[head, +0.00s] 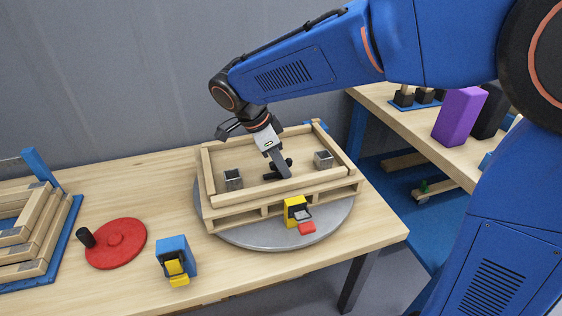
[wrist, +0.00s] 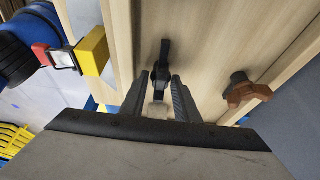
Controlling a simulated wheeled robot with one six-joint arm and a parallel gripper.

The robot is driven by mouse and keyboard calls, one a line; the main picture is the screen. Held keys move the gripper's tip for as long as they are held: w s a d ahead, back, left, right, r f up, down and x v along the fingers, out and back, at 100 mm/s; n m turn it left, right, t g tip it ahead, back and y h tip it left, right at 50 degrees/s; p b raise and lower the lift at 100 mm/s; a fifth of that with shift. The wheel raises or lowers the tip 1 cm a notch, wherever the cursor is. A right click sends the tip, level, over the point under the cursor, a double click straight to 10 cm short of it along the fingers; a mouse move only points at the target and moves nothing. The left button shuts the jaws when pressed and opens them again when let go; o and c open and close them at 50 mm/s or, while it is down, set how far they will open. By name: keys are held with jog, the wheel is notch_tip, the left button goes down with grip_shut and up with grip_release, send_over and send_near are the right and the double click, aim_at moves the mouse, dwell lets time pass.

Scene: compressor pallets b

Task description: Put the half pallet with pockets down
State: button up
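The half pallet with pockets (head: 225,205) is a light wooden frame with raised rims and slots along its front side. It appears level at the grey round turntable (head: 268,238); I cannot tell whether it touches the disc or hangs just above it. My gripper (head: 282,170) reaches down into its middle. In the wrist view, my gripper (wrist: 163,88) has its fingers close on both sides of a black handle (wrist: 163,58) standing up from the pallet's floor (wrist: 205,40), and appears shut on it. The fingertips are partly hidden in the head view.
A yellow clamp (head: 293,208) with a red tip stands at the turntable's front edge, close to the pallet. A blue-and-yellow clamp (head: 172,256), a red disc (head: 125,255) and stacked wooden frames (head: 40,225) are to the left. A purple block (head: 460,115) stands on another bench.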

jog(key=shift+o, duration=0.2)
jog(key=v, duration=1.2)
jog(key=s+d+f+n+y, duration=0.1)
jog(key=s+d+n, duration=0.2)
jog(key=d, duration=0.7)
jog(key=s+d+f+n+y, duration=0.1)
jog(key=s+d+n+y, duration=0.15)
jog(key=d, duration=0.65)
jog(key=s+d+f+n+t, duration=0.3)
jog(key=s+d+f+n, duration=0.6)
jog(key=s+d, duration=0.3)
jog(key=shift+s+d+y, duration=0.25)
jog(key=shift+s+y, duration=0.2)
jog(key=shift+s, duration=0.45)
jog(key=shift+c, duration=0.2)
